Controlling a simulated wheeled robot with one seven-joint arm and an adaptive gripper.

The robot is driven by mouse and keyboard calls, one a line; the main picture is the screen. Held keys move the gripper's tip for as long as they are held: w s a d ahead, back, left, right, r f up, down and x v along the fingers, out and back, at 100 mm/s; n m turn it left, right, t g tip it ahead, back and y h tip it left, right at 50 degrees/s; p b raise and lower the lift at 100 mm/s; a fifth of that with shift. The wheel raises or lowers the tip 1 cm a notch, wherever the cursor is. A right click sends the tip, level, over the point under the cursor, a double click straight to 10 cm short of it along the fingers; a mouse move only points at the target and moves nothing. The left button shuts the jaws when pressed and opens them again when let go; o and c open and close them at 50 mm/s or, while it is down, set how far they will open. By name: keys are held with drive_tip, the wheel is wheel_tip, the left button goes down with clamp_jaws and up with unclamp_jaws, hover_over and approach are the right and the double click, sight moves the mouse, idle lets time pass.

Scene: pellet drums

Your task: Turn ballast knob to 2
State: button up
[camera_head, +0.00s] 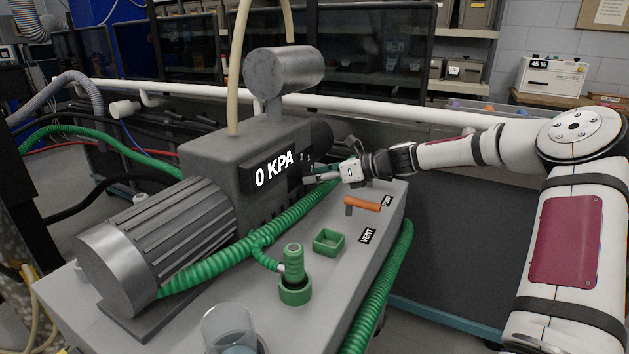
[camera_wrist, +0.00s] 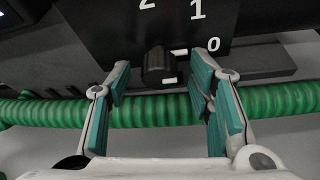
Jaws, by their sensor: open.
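The black ballast knob (camera_wrist: 157,66) stands out from a dark dial panel (camera_wrist: 110,28) in the wrist view. The panel bears white numerals 2, 1 and 0, running from upper left to right. A white mark beside the knob lies on its right, toward the 0. My gripper (camera_wrist: 160,82) is open, with one teal-padded finger on each side of the knob and gaps between. I cannot tell how deep the fingertips reach past it. In the head view my gripper (camera_head: 309,179) is at the pump's panel, and the knob cannot be made out there.
The grey pump (camera_head: 215,155) shows a "0 KPA" display (camera_head: 273,170). A green ribbed hose (camera_head: 225,260) runs close below the panel.

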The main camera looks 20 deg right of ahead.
drive_tip(key=shift+w+a+f, duration=0.2)
drive_tip(key=shift+w+a, duration=0.1)
drive_tip(key=shift+w, duration=0.05)
clamp_jaws()
